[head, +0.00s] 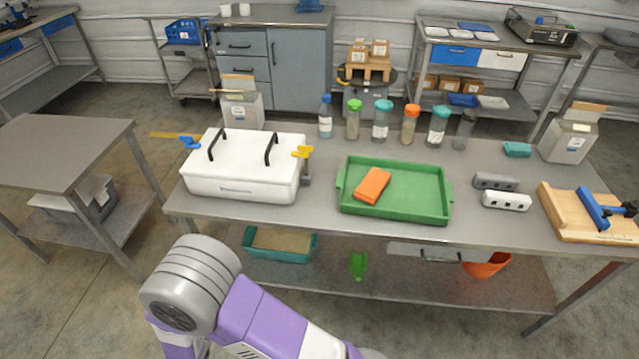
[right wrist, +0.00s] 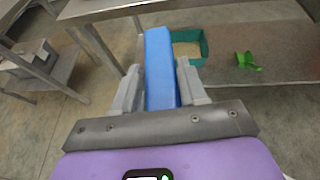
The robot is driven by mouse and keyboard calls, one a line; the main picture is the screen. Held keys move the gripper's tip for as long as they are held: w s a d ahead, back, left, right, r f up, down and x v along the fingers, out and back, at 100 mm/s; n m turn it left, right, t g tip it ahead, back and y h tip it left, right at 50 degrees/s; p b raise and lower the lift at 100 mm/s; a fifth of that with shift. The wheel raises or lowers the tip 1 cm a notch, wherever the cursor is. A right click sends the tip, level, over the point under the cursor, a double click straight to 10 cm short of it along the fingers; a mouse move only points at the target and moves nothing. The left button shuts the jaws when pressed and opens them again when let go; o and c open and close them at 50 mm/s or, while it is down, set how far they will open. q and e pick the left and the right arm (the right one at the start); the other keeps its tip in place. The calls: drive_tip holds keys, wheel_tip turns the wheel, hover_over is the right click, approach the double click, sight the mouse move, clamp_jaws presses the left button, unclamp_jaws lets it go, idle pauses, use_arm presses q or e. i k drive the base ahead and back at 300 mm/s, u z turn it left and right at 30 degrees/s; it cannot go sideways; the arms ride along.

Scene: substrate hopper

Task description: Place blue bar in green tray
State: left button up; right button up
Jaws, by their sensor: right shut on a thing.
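The blue bar (right wrist: 160,70) is between the fingers of my right gripper (right wrist: 157,92) in the right wrist view, with its long side pointing away from the palm. My right gripper is shut on it, in front of the workbench and below the bench top's edge. The green tray (head: 445,208) lies on the workbench in the head view, with an orange packet (head: 371,186) in its left part. Neither gripper shows in the head view; only a purple and grey arm of mine shows at the bottom. My left gripper is not in view.
A white lidded box (head: 240,170) stands left of the tray. Several bottles (head: 381,120) line the back. Grey and white blocks (head: 506,200) and a wooden board with a blue clamp (head: 580,215) lie right. A teal bin (head: 258,254) sits on the lower shelf.

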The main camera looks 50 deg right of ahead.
sight(419, 194)
drive_tip(key=u, duration=0.9)
drive_tip(key=k, duration=1.85)
drive_tip(key=z, duration=1.1)
